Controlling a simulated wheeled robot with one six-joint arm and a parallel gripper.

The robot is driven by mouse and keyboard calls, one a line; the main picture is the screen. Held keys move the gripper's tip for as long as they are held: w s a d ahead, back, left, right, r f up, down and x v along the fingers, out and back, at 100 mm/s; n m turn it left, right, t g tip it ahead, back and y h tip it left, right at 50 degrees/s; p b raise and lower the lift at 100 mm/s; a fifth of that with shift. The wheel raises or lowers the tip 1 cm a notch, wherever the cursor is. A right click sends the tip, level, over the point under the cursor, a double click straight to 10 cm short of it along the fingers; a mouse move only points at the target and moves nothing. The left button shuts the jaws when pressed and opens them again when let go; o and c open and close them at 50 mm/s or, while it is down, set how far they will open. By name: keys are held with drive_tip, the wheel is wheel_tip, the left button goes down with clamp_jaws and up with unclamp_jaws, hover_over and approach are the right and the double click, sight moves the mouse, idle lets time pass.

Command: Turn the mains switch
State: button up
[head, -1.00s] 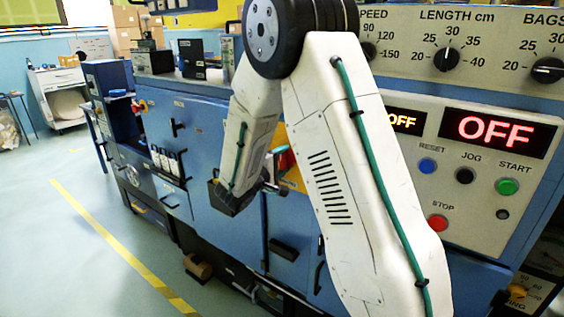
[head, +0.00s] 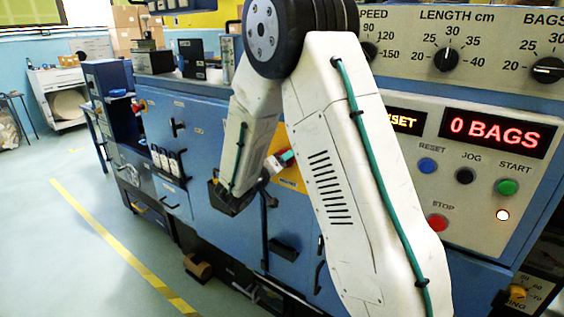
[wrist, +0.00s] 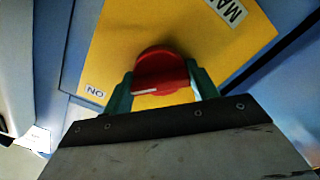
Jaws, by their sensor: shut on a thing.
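The mains switch is a red rotary knob (wrist: 160,68) on a yellow plate (wrist: 110,52) in the wrist view. My gripper (wrist: 162,84) has its green fingers on either side of the knob and is shut on it. The white line on the knob lies nearly level, its left end toward the ON label (wrist: 94,91). In the head view my arm hides much of the switch; part of the yellow plate (head: 291,178) shows beside my gripper (head: 274,166).
The red display (head: 497,134) reads 0 BAGS, and a small lamp (head: 502,215) below START glows. The amber display (head: 408,121) is partly hidden by my arm. Blue machine cabinets (head: 205,140) run to the left. Open floor (head: 85,240) with a yellow line lies at left.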

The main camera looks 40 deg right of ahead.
drive_tip(key=shift+o, duration=0.2)
drive_tip(key=shift+f+m, duration=0.1)
drive_tip(key=shift+m, duration=0.2)
drive_tip(key=o, duration=1)
drive_tip(key=shift+c, duration=0.2)
drive_tip(key=v, duration=0.8)
